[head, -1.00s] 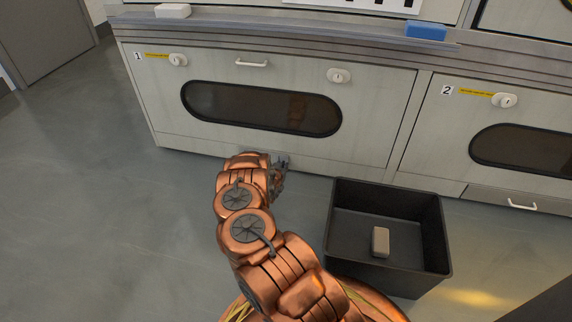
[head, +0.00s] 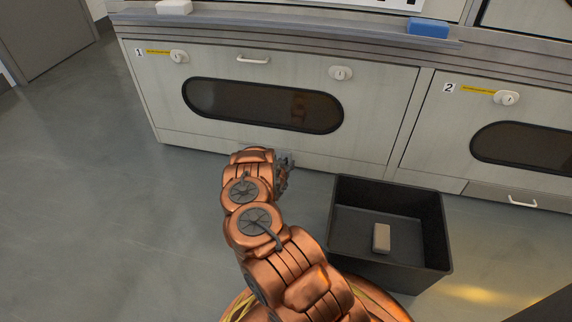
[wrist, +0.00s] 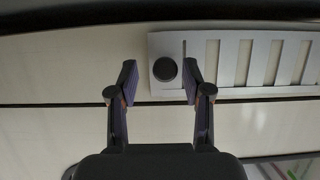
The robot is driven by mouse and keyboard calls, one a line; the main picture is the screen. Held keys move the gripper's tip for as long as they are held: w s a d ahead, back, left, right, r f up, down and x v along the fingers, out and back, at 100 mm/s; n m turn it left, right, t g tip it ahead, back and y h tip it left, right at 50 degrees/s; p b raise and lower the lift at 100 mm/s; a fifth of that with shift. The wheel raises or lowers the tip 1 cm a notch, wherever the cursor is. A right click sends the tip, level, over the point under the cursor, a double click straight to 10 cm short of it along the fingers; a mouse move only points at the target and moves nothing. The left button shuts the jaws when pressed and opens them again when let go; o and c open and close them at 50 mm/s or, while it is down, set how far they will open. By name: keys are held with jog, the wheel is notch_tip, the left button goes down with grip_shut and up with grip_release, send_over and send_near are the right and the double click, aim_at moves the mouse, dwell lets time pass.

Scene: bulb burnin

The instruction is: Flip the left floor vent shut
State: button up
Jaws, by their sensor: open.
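The left floor vent (wrist: 226,46) shows in the wrist view as a pale slotted plate low on the cabinet front. A round dark knob (wrist: 165,69) sits at the plate's left end. My gripper (wrist: 159,78) is open, with the knob appearing between its fingertips, nearer the right one. I cannot tell whether the fingers reach around the knob or stop short of it. In the head view my gripper (head: 285,172) is low by the base of cabinet 1 (head: 370,105), and my arm hides most or all of the vent.
A black open bin (head: 345,245) stands on the floor right of my arm, with a grey-beige block (head: 381,238) inside. Cabinet 2 (head: 440,135) is to the right. A white block (head: 174,7) and a blue block (head: 428,28) lie on the ledge. The left floor is clear.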

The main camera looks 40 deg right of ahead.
jog(key=v, duration=1.1)
jog(key=shift+s+a, duration=0.25)
jog(key=shift+a, duration=0.05)
jog(key=shift+r, duration=0.2)
dwell(0.3)
